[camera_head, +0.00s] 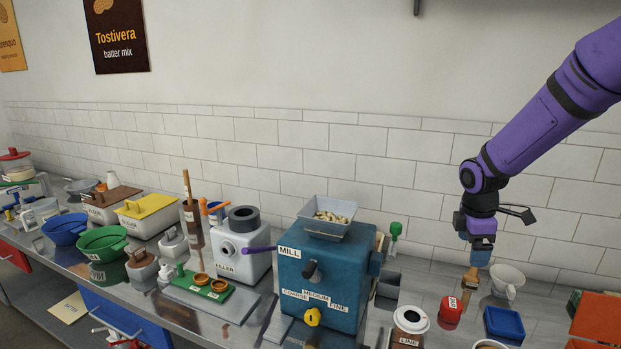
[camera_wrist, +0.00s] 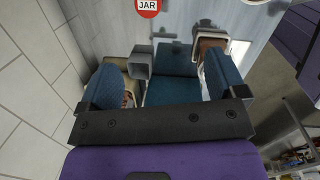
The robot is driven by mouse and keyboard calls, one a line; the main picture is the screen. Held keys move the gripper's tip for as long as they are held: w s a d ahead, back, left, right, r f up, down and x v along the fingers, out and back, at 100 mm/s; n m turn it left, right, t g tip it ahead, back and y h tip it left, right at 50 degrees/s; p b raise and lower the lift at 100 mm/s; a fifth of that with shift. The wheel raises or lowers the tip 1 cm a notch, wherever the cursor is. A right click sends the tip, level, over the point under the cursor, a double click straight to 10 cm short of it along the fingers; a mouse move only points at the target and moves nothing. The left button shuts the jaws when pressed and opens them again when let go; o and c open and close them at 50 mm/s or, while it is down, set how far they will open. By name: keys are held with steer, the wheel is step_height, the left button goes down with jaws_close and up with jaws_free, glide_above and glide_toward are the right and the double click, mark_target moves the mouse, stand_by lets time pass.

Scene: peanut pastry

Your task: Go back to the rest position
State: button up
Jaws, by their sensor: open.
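My gripper (camera_head: 478,262) hangs from the purple arm at the right of the head view, above the worktop near the wall. In the wrist view my gripper (camera_wrist: 160,88) shows two blue finger pads set wide apart. It is open, and no held thing shows between the pads. A teal surface lies beyond the fingers; I cannot tell how far below it is. In the head view a tan, wooden-looking piece (camera_head: 470,279) shows just under the fingertips; I cannot tell whether it touches them.
A blue mill (camera_head: 321,276) with a hopper of nuts (camera_head: 333,217) stands left of the gripper. A red-lidded jar (camera_head: 450,310), a white cup (camera_head: 507,280) and a dark blue box (camera_head: 503,324) stand nearby. The tiled wall (camera_head: 400,180) is close behind. The air above the counter is clear.

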steer(key=s+a+r+m+t, duration=0.1)
steer(key=s+a+r+m, duration=0.1)
steer(key=s+r+m, duration=0.35)
steer(key=s+a+r+m+t, duration=0.1)
steer(key=s+a+r+m, duration=0.1)
steer(key=s+r, duration=0.6)
steer(key=s+a+r+m+t, duration=0.1)
steer(key=s+m, duration=0.3)
steer(key=s, duration=0.4)
steer(key=s+a+r+m+t+y, duration=0.1)
steer(key=s+r+m, duration=0.3)
steer(key=s, duration=0.4)
steer(key=shift+a+r, duration=0.35)
steer(key=shift+a, duration=0.4)
